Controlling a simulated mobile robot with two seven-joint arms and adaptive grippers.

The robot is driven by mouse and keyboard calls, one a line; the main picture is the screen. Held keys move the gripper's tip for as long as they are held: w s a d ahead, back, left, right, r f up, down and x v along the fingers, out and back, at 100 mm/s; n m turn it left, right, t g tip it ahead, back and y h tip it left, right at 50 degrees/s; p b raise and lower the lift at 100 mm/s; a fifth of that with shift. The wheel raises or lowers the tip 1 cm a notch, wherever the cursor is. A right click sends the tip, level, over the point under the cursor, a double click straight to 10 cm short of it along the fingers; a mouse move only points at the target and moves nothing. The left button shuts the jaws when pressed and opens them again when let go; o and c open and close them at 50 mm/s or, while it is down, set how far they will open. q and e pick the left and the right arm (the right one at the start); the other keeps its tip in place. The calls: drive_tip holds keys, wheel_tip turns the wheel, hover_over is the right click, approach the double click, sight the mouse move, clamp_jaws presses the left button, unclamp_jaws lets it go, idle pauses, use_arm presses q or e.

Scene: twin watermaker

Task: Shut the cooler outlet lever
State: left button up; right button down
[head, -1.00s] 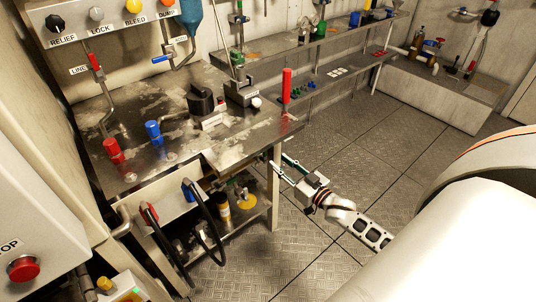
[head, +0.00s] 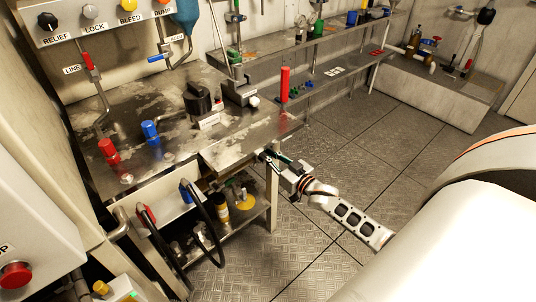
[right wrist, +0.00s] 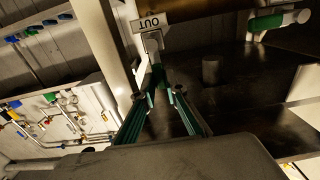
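My right gripper (head: 274,158) reaches in from the right, just under the right corner of the steel workbench (head: 245,140). In the right wrist view its two green-sided fingers (right wrist: 164,93) are apart. Ahead of them is a grey valve fitting (right wrist: 152,42) below a label reading "OUT" (right wrist: 152,22). A dark green lever (right wrist: 158,74) hangs from this fitting, and its lower end shows near the left fingertip; I cannot tell whether they touch. The head view does not clearly show the lever beneath the bench. My left gripper is not in view.
Another green-handled lever (right wrist: 268,22) lies crosswise at the upper right of the wrist view. A pale bench leg (right wrist: 108,45) stands left of the fingers. A lower shelf (head: 255,210) holds small items. The plated floor (head: 330,220) right of the bench is clear.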

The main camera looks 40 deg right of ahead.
idle(0.3)
use_arm(q)
drive_tip(key=b, duration=0.2)
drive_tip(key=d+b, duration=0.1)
drive_tip(key=b, duration=0.2)
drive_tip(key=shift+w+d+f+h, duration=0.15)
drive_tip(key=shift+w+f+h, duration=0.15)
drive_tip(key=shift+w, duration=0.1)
use_arm(e)
drive_tip(key=a+f+n, duration=0.5)
drive_tip(key=n, duration=1.2)
drive_tip(key=shift+s+f+n, duration=0.25)
drive_tip(key=shift+n, duration=0.15)
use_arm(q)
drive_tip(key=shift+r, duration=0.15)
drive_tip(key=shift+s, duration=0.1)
